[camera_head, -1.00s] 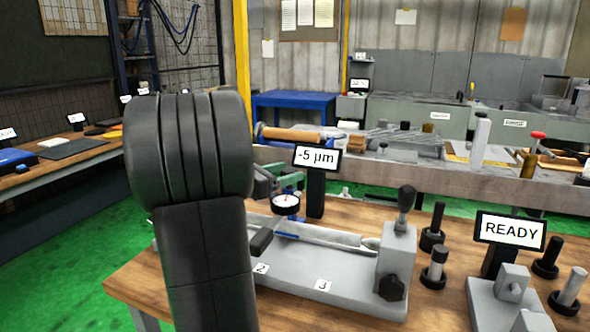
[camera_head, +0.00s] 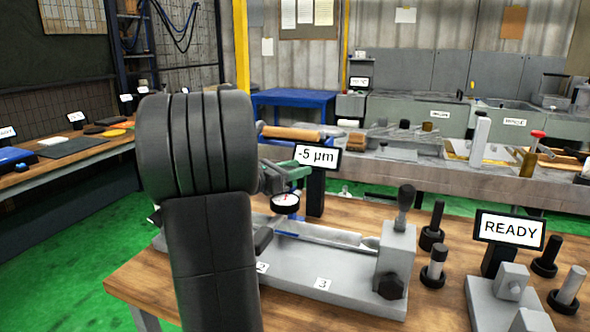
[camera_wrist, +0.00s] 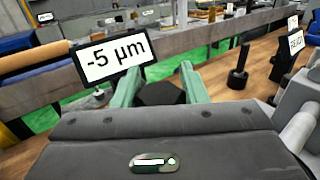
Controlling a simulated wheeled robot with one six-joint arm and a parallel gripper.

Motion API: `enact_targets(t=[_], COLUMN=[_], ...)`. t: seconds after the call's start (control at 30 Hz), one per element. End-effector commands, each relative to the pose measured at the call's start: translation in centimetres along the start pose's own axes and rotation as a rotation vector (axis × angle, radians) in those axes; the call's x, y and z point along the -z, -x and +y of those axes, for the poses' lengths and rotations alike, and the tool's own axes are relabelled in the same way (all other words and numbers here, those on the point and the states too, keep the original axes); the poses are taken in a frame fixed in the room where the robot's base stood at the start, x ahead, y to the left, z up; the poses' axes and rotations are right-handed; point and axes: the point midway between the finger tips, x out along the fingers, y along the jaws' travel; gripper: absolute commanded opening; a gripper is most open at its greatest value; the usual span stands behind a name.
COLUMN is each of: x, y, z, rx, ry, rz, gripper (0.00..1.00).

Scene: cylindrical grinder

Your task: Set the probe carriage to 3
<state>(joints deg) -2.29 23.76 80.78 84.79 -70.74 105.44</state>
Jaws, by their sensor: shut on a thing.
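The probe carriage is mostly hidden behind my arm. Its dial gauge (camera_head: 286,202) and a black block (camera_head: 263,240) show above the grey bed (camera_head: 345,280), nearer label 2 (camera_head: 262,267) than label 3 (camera_head: 323,284). My gripper (camera_head: 298,171) has green fingers just above the gauge. In the wrist view my gripper (camera_wrist: 160,82) is shut on a dark knob (camera_wrist: 160,94) between its fingers. How the knob joins the carriage is hidden.
A display reading -5 µm (camera_head: 317,157) stands close behind the gauge. A grey end block with a lever (camera_head: 397,250) is at the bed's right end. Black posts (camera_head: 433,230) and a READY display (camera_head: 510,230) stand farther right.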

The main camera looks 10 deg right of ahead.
Motion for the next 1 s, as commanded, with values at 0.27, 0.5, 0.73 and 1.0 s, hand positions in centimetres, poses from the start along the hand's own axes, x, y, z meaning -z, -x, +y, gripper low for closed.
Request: enact_targets(t=[0.27, 0.5, 0.73, 1.0], x=[0.6, 0.3, 0.1, 0.0], y=[-2.6, -5.8, -7.5, -7.7], z=[-3.9, -8.6, -11.2, -11.5], rx=[0.006, 0.007, 0.003, 0.0], ry=[-0.004, -0.003, -0.001, 0.0], rz=[-0.001, -0.002, -0.001, -0.001], gripper=[0.0, 0.0, 0.0, 0.0])
